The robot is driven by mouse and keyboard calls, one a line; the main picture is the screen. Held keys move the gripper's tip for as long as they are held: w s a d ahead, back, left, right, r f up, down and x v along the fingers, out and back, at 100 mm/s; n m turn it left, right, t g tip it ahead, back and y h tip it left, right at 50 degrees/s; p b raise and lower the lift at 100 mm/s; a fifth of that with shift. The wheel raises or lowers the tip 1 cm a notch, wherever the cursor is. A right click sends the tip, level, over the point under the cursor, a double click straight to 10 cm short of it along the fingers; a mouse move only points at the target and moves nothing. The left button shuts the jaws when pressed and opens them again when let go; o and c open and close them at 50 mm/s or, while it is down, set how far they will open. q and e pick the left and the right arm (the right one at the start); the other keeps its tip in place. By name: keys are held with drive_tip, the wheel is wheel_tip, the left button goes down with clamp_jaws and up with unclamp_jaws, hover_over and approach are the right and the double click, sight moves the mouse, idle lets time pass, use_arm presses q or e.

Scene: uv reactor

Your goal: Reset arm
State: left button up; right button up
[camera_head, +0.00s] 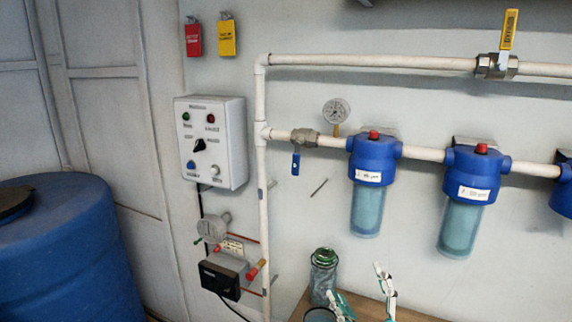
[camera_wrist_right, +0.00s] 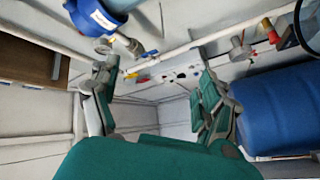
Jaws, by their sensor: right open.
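My right gripper (camera_head: 357,285) shows at the bottom of the head view, in front of the wall and near the wooden surface. Its two green and grey fingers stand apart with nothing between them. In the right wrist view the open right gripper (camera_wrist_right: 155,82) also has empty space between its fingers. The wall and the control box show beyond that gap. My left gripper is in neither view.
A wooden surface (camera_head: 407,316) holds a glass jar (camera_head: 323,275) close by the right gripper. Blue filter housings (camera_head: 372,160), white pipes and a yellow-handled valve (camera_head: 509,30) line the wall.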

drive_tip(key=s+d+f+m+g+h, duration=0.3)
drive_tip(key=s+d+f+m+g, duration=0.15)
drive_tip(key=f, duration=0.45)
drive_tip(key=s+d+f+m+g+h, duration=0.25)
drive_tip(key=s+f+g, duration=0.2)
drive_tip(key=f, duration=0.55)
drive_tip(key=s+f+m+g+y, duration=0.1)
drive_tip(key=s+f+g, duration=0.35)
drive_tip(key=s, duration=0.45)
drive_tip(key=s+f+m+g, duration=0.25)
drive_tip(key=s+f, duration=0.25)
drive_tip(key=s, duration=0.3)
wheel_tip(320, 180, down, 26)
drive_tip(key=s+g, duration=0.2)
drive_tip(key=s+d+f+n+g, duration=0.1)
drive_tip(key=s+d+f, duration=0.2)
drive_tip(key=s+f, duration=1.2)
drive_tip(key=shift+s, duration=0.15)
drive_tip(key=shift+f, duration=0.1)
